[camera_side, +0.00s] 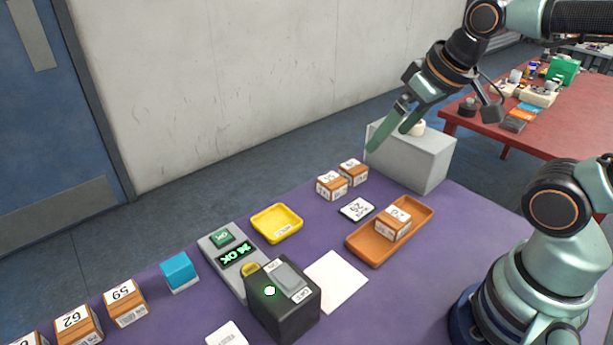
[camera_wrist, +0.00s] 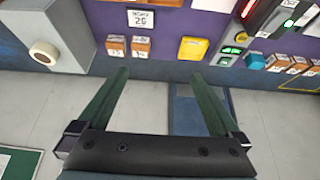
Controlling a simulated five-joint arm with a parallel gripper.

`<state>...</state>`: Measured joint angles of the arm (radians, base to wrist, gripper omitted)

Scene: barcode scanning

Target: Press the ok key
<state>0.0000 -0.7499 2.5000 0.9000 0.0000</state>
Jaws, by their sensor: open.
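The ok key (camera_side: 222,238) is a green key marked OK at the wall end of a grey keypad unit (camera_side: 213,255). Below it a dark display (camera_side: 237,253) shows green text ending in OK. In the wrist view the key (camera_wrist: 224,61) is small, at the right beyond my right finger. My gripper (camera_side: 388,139) is open and empty, raised near the grey block at the back right, well apart from the key. The wrist view shows both green fingers (camera_wrist: 158,73) spread wide with nothing between them.
A black scanner box (camera_side: 284,312) with a lit green light stands beside the keypad. A yellow tray (camera_side: 276,223), boxes (camera_side: 331,186), an orange tray (camera_side: 362,253) holding a box, and a blue-topped block (camera_side: 178,271) stand around. The grey block (camera_side: 425,160) is under my gripper's side.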

